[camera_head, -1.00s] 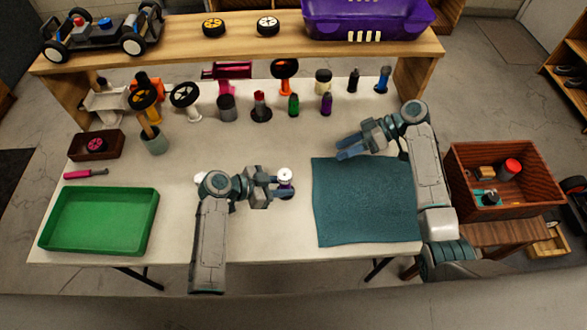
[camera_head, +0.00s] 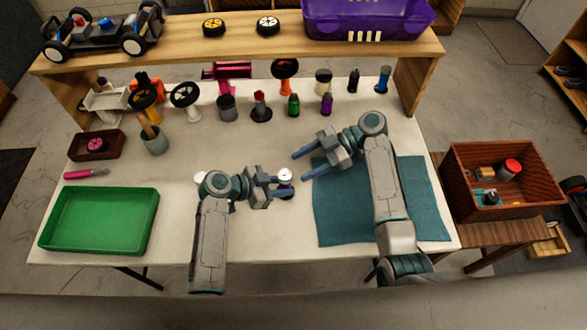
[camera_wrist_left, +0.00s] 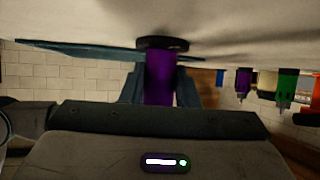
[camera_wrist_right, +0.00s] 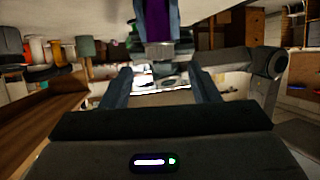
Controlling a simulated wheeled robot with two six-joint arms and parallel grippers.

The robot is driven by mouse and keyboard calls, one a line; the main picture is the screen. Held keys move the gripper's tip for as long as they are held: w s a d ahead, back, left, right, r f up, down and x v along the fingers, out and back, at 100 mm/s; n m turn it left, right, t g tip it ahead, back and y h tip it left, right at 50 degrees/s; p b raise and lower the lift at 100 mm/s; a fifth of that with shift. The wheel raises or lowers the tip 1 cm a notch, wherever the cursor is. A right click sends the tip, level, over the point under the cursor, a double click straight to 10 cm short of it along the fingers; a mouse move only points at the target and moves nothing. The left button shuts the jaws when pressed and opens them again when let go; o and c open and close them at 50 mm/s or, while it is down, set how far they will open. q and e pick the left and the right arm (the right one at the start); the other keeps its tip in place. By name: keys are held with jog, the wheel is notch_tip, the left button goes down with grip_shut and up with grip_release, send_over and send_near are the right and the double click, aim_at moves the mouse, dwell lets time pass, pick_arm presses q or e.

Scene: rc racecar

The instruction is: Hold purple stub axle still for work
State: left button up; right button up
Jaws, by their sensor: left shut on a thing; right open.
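The purple stub axle (camera_wrist_left: 160,80) stands upright on the table, with its dark round base against the tabletop in the left wrist view. My right gripper (camera_head: 299,166) is open and empty, just up and right of the axle. In the right wrist view, the axle's purple body (camera_wrist_right: 156,18) and silver tip are ahead of the open fingers, centred between them.
A teal mat (camera_head: 335,220) lies below my right arm. A green tray (camera_head: 100,222) is at the left. Several coloured parts, including another purple one (camera_head: 326,104), stand along the back before the wooden shelf (camera_head: 180,50). A red-brown box (camera_head: 465,208) is at the right.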

aim_at(288, 176)
jog(key=shift+x, duration=1.9)
jog(key=c, duration=1)
jog(key=shift+s+f+t, duration=0.1)
jog(key=shift+t, duration=0.2)
jog(key=m+t, duration=0.2)
jog(key=s+m+t, duration=0.1)
jog(key=m+t, duration=0.1)
jog(key=shift+t, duration=0.3)
jog(key=m+t, duration=0.3)
jog(key=m+t+h, duration=0.1)
jog(key=m+t, duration=0.1)
jog(key=shift+s+a, duration=0.15)
jog(key=shift+s, duration=0.25)
jog(key=shift+m+t, duration=0.3)
jog(key=shift+t, duration=0.1)
